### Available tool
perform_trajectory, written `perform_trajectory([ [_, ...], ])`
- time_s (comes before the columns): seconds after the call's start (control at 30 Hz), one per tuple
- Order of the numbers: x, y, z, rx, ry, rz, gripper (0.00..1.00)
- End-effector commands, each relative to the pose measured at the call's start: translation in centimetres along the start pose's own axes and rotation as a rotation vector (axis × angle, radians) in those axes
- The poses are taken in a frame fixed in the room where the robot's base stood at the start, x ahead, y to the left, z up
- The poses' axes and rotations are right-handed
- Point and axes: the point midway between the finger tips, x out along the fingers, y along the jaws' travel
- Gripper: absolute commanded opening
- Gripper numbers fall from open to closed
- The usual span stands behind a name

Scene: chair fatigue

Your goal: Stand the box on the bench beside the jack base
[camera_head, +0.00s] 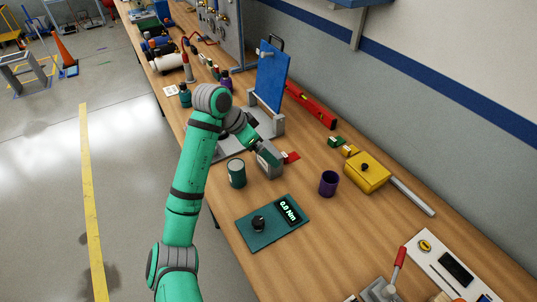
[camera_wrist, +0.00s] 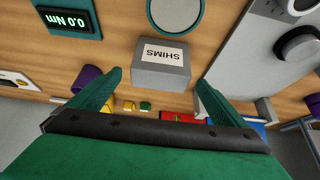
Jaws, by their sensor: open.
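The box is a small grey block labelled SHIMS (camera_wrist: 160,65) in the wrist view, resting on the wooden bench. In the head view the grey box (camera_head: 269,166) is partly hidden by my arm. My gripper (camera_wrist: 160,80) is open and empty, with one green finger on each side of the box's outline. I cannot tell whether the fingers reach down past its top. A flat grey base plate (camera_wrist: 240,62) with a round knob lies right of the box in the wrist view. It looks like the jack base, and its plate (camera_head: 205,147) also shows behind my arm in the head view.
A teal can (camera_head: 236,173) stands close to the box, and a teal torque meter (camera_head: 272,223) lies in front. A purple cup (camera_head: 328,183) and yellow case (camera_head: 366,172) are to the right. A blue upright panel (camera_head: 271,79) and red level (camera_head: 309,105) are behind.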

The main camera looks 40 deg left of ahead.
Motion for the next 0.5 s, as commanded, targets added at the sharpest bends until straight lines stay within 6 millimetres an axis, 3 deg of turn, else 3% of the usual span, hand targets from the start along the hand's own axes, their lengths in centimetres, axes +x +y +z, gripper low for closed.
perform_trajectory([
  [0.2, -3.1, 0.0, 0.0, 0.001, 0.001, -0.001, 0.97],
  [0.5, -4.2, 0.0, 0.0, 0.000, 0.000, 0.000, 0.97],
])
